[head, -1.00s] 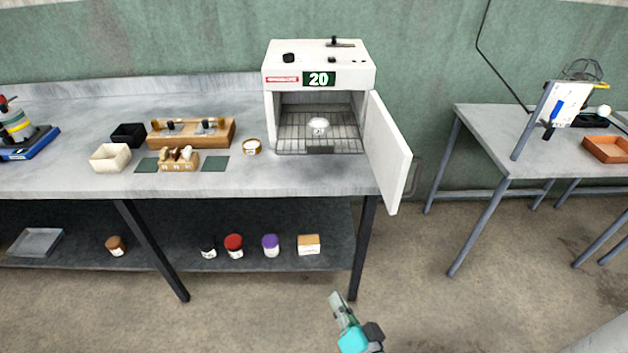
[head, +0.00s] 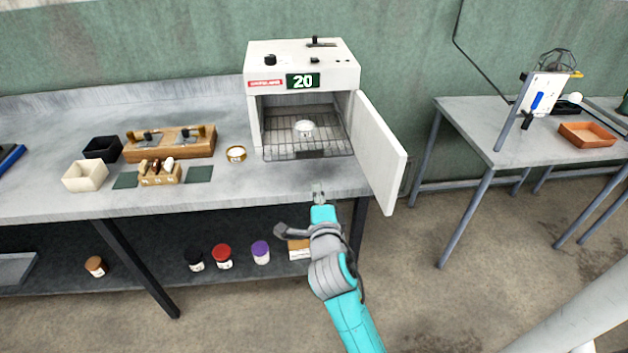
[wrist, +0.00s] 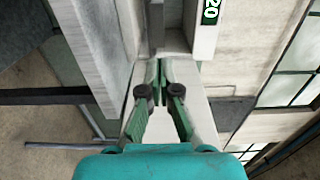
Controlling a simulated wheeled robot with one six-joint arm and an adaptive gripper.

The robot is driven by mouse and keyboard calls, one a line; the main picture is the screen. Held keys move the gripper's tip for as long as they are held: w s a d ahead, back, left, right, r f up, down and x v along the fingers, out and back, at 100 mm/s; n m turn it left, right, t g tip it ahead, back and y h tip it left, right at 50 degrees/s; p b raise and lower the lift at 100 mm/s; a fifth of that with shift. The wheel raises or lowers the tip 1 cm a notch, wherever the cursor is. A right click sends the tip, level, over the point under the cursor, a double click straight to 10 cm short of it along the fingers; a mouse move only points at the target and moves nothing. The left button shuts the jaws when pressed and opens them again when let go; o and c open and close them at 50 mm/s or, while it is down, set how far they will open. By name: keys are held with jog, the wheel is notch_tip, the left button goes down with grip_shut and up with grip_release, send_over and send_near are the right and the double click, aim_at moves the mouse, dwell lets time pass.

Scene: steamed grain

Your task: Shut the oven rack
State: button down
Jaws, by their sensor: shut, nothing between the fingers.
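The white oven (head: 300,66) stands on the bench with its door (head: 380,150) swung open to the right. Its wire rack (head: 285,150) lies low in the opening, and its front part appears to reach out past the oven's front. A small white dish (head: 305,128) sits on the rack. My gripper (head: 318,188) is shut and empty, in front of the rack near the bench's front edge and left of the open door. The wrist view shows the closed fingertips (wrist: 160,66) pointing toward the oven, with part of its number label in view. The rack is not clear there.
The grey bench (head: 220,195) holds a wooden block with weights (head: 170,146), a small round tin (head: 236,154) and a white box (head: 85,176) to the left. Several jars stand on the shelf below. Another table (head: 470,115) is at the right.

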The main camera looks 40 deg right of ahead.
aim_at(310, 153)
jog(key=x, duration=1.2)
jog(key=shift+w+d, duration=0.2)
jog(key=shift+w, duration=0.05)
jog(key=shift+w, duration=0.1)
